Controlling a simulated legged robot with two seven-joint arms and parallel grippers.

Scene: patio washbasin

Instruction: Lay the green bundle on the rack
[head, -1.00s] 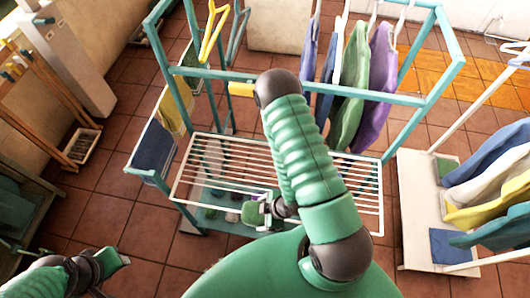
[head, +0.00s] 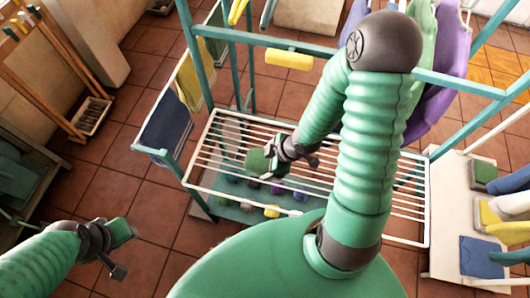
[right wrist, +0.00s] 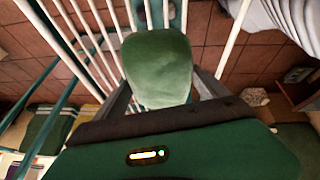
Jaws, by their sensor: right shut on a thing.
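The green bundle (head: 257,162) is a small, rounded, soft-looking block. My right gripper (head: 270,155) is shut on it, over the left half of the white slatted rack (head: 405,205). In the right wrist view the bundle (right wrist: 158,62) sits between the two fingers, with the white slats behind it. I cannot tell whether the bundle touches the slats. My left gripper (head: 128,234) is at the lower left, away from the rack and with nothing seen in it; its finger gap is unclear.
A teal frame (head: 188,60) surrounds the rack, with a top rail crossing above. Purple and green garments (head: 440,75) hang at the right rear. Blue and yellow cloths (head: 165,135) hang at the left. Small coloured items lie on a teal shelf (head: 232,208) below the slats.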

